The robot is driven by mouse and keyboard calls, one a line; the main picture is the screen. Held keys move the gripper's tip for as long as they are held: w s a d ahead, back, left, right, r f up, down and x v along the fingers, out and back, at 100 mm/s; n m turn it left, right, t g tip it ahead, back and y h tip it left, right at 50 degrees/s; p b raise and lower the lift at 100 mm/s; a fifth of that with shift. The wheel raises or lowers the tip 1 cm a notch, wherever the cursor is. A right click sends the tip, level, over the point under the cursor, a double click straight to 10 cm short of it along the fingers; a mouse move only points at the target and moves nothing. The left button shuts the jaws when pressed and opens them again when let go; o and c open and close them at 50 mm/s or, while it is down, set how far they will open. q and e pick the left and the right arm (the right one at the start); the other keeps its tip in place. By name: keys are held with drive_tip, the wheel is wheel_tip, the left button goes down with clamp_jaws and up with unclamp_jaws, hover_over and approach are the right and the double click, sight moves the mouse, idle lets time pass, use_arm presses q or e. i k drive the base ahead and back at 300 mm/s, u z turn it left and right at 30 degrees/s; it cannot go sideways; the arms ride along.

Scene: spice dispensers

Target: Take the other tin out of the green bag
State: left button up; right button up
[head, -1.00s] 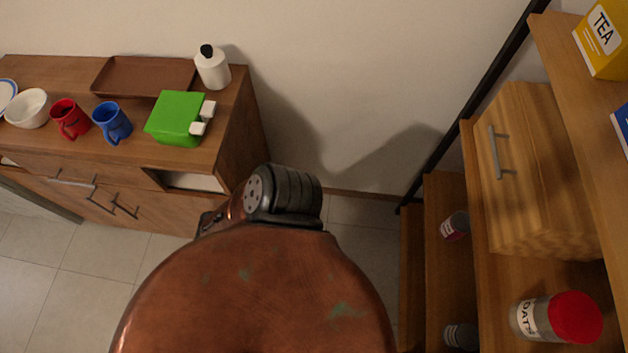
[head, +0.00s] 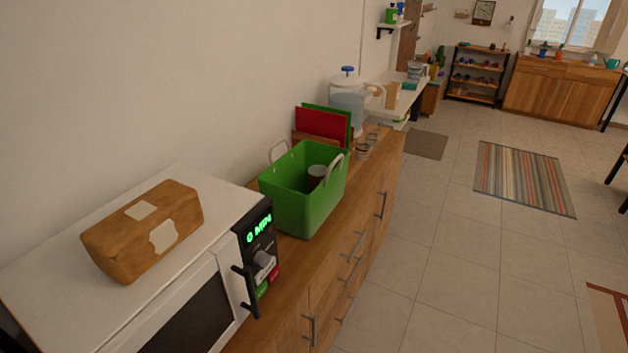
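The green bag (head: 312,212), an open-topped basket-like holder with two pale handles, stands on the wooden counter just beyond the microwave. A dark tin with a paler top (head: 316,175) is inside it, near the right side; its lower part is hidden by the bag wall. The rest of the bag's inside shows no other tin from here. Neither of my grippers shows in the head view.
A white microwave (head: 205,222) with a brown loaf-like package (head: 143,230) on top stands in front of the bag. Red and green boards (head: 322,124) and a water dispenser (head: 347,100) stand behind it.

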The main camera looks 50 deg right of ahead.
sight(317, 174)
drive_tip(key=z, duration=3.3)
drive_tip(key=i, duration=1.85)
drive_tip(key=u, duration=3.5)
